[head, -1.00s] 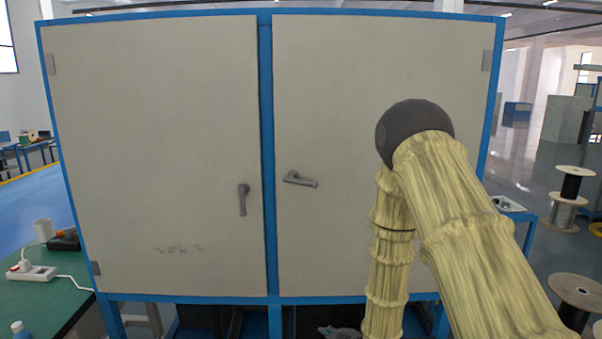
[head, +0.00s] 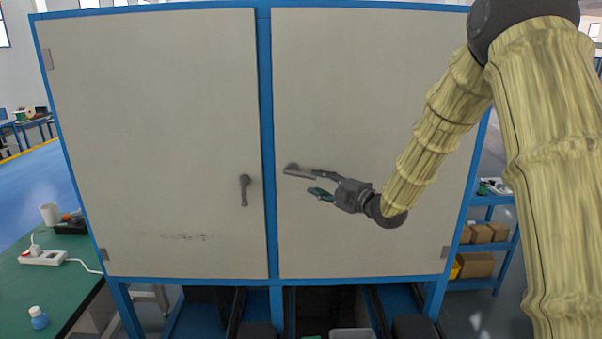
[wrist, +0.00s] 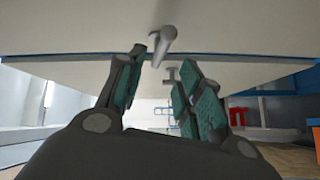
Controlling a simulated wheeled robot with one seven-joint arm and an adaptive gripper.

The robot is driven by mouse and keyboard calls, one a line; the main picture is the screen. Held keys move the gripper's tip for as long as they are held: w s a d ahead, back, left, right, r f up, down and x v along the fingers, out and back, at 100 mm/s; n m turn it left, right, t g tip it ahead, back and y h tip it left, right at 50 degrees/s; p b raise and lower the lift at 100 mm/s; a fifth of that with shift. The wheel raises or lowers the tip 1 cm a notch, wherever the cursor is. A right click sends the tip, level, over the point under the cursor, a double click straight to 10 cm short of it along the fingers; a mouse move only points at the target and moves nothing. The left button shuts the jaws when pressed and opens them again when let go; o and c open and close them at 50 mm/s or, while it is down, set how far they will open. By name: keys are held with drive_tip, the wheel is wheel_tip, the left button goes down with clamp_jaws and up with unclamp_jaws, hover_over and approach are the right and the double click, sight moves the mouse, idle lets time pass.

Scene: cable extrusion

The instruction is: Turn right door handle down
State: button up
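The right door handle (head: 298,171) is a grey lever on the right door (head: 370,90) of the cabinet. It lies nearly level, with its free end toward the right. My gripper (head: 313,183) is open, just right of and below the handle, pointing left. Its upper finger overlaps the lever's free end in the head view; I cannot tell whether they touch. In the wrist view, the right handle (wrist: 164,38) shows above and between the spread fingers, its lower end close to the left fingertip. Nothing is held.
The left door handle (head: 244,190) hangs straight down on the left door (head: 150,130). A blue frame post (head: 265,130) separates the doors. A green table (head: 45,285) stands at left, and a blue shelf with boxes (head: 476,264) at right.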

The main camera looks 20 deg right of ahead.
sight(300, 175)
drive_tip(key=p+x, duration=0.3)
drive_tip(key=x, duration=0.5)
drive_tip(key=shift+w, duration=0.1)
clamp_jaws()
